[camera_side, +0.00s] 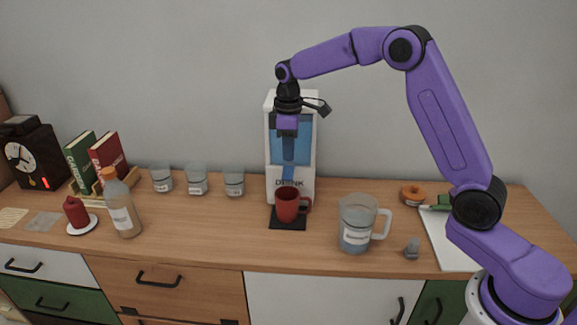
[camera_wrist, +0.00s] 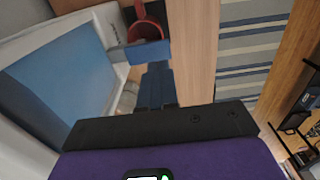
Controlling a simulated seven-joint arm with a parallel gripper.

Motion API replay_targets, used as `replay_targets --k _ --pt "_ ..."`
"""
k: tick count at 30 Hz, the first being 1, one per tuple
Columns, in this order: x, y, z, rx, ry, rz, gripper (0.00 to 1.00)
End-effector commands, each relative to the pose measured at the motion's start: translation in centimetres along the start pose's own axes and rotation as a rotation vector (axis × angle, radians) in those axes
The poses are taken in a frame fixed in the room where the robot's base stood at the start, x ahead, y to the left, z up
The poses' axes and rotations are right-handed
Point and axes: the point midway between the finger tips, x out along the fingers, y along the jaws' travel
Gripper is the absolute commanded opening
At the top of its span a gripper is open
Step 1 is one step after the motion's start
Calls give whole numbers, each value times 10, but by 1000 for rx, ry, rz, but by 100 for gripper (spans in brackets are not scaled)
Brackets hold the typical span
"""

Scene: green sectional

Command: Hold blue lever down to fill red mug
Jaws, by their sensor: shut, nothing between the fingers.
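The red mug (camera_side: 287,207) stands upright on a dark mat (camera_side: 283,225) below the front of the white drink dispenser (camera_side: 309,160). The mug also shows at the top of the wrist view (camera_wrist: 146,29). The blue lever (camera_side: 288,173) sticks out from the dispenser above the mug; it also shows in the wrist view (camera_wrist: 135,53). My gripper (camera_side: 288,160) points down, shut and empty, with its fingertips at the lever's upper side. In the wrist view its fingertips (camera_wrist: 157,66) overlap the lever's edge; whether they touch is unclear. The mug's inside is not clearly visible.
A clear pitcher (camera_side: 356,235) stands right of the mug, with a small grey object (camera_side: 412,249) beyond. Several glass jars (camera_side: 197,181) stand left of the dispenser. A bottle (camera_side: 122,208) and red candle (camera_side: 75,210) are farther left. Counter space left of the mat is clear.

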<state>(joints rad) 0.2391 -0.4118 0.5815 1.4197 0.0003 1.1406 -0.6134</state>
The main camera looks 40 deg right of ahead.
Motion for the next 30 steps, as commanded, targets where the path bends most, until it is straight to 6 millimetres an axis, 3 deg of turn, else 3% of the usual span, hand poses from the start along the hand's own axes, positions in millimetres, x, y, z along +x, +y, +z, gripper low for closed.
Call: replay_targets --k 3,10,25,30 --pt "21 0 1 0 -3 -2 0" --pt "45 0 0 -1 -2 -1 0" --pt "50 -1 0 0 -1 6 0" --pt "54 -4 0 -1 -3 81 0"
